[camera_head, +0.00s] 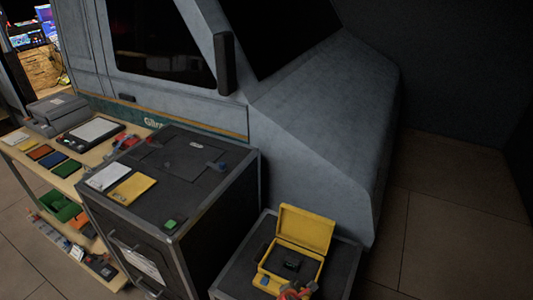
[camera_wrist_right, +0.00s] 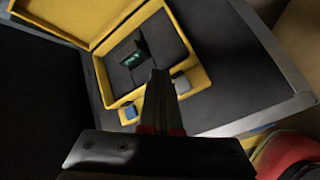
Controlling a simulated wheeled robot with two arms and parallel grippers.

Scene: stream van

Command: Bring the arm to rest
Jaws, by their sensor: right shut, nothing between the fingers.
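My right gripper (camera_head: 293,289) shows at the bottom edge of the head view, just in front of the open yellow case. In the right wrist view its two fingers (camera_wrist_right: 159,78) are together with nothing between them, pointing over the case. The yellow case (camera_head: 305,228) stands with its lid up on a low dark box. It also shows in the right wrist view (camera_wrist_right: 101,80). A small dark item with a green mark (camera_wrist_right: 132,57) sits in its dark foam. My left gripper is not in view.
The low dark box (camera_head: 232,277) has a light metal edge. A taller dark case (camera_head: 190,205) stands to its left, with a yellow pad (camera_head: 133,188) and a small green item (camera_head: 172,224) on top. A grey van (camera_head: 320,120) rises behind. Tiled floor (camera_head: 455,235) is clear at right.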

